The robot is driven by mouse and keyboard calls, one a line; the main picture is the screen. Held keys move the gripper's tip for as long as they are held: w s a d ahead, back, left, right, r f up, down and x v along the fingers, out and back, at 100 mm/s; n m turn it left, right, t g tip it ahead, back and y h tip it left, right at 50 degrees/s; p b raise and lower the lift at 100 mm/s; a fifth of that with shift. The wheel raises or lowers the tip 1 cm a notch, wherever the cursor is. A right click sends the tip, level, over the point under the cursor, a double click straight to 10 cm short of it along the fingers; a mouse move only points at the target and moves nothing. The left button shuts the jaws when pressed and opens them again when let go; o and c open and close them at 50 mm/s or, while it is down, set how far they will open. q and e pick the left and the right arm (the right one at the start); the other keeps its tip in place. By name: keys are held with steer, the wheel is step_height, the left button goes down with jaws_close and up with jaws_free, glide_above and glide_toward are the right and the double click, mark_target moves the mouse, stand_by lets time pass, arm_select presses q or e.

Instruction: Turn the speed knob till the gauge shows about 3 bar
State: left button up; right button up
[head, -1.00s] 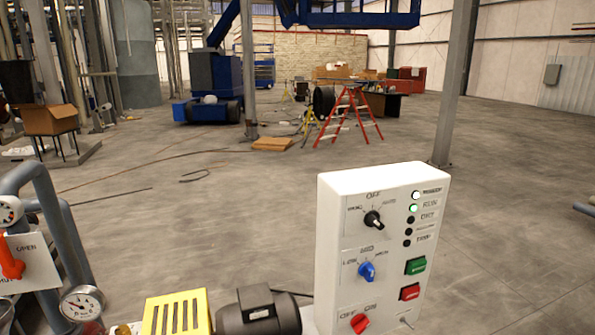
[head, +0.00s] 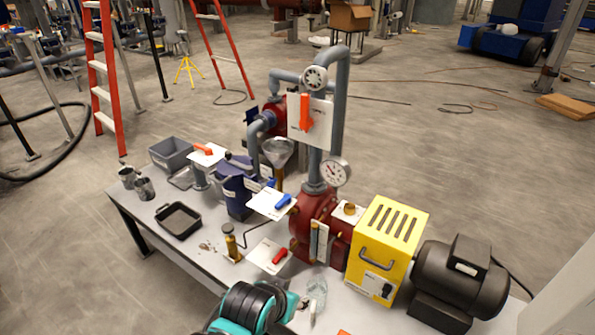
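The pressure gauge (head: 336,172) is a round white dial on the grey pipework above the red pump (head: 315,222). It faces me, but its needle and numbers are too small to read. The speed knob is out of view now. Only a white surface, apparently the control box's side (head: 572,285), shows at the lower right edge. A teal and black part of my arm, seemingly the left, rises at the bottom edge. Its fingers cannot be made out clearly. My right gripper is not in view.
The grey table (head: 150,222) carries a yellow guard box (head: 385,240), a dark motor (head: 455,285), a black tray (head: 178,220), metal cups (head: 145,188) and a clear glass (head: 317,290). Valve levers with white plates stand around the pump. A red ladder (head: 103,80) stands behind.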

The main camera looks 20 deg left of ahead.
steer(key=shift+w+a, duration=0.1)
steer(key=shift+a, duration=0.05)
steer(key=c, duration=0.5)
